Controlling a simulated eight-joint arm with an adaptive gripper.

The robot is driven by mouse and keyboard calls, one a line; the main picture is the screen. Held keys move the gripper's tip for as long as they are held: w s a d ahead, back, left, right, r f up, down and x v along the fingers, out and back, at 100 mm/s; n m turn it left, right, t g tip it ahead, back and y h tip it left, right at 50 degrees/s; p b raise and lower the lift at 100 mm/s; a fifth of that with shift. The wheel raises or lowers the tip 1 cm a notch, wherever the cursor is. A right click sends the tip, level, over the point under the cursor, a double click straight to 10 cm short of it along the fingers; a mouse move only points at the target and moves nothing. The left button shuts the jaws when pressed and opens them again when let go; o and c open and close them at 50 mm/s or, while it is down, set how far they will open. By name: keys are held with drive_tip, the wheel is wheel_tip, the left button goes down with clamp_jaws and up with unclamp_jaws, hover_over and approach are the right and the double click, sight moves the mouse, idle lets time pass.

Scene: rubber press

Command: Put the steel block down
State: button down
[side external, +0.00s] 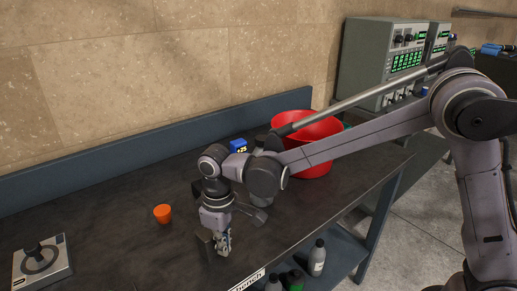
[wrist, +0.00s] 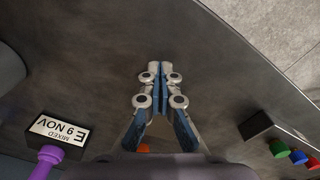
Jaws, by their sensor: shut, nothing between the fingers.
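A dark grey block (side external: 206,243), likely the steel block, stands upright on the dark bench top (side external: 120,235) near the front edge in the side view. My gripper (side external: 223,247) points down just to its right, low over the bench. I cannot tell whether it touches the block. In the wrist view my gripper's fingers (wrist: 162,70) are together at their tips and hold nothing. A dark block (wrist: 257,123) shows to their right in that view. I cannot tell for sure whether it is the same block.
An orange cup (side external: 162,213) stands left of my gripper. A joystick box (side external: 42,262) is at far left, a red tub (side external: 318,130) behind right. A labelled block (wrist: 56,131) and purple object (wrist: 46,160) are lower left in the wrist view. Bottles (side external: 317,258) stand below.

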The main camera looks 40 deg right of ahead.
drive_tip(key=shift+w+a, duration=0.45)
drive_tip(key=shift+w, duration=0.3)
drive_tip(key=s+d, duration=0.1)
drive_tip(key=s, duration=0.2)
drive_tip(key=shift+s+d, duration=0.15)
drive_tip(key=shift+d, duration=0.25)
wheel_tip(320, 180, up, 10)
drive_tip(key=shift+s+d, duration=0.15)
drive_tip(key=shift+d, duration=0.05)
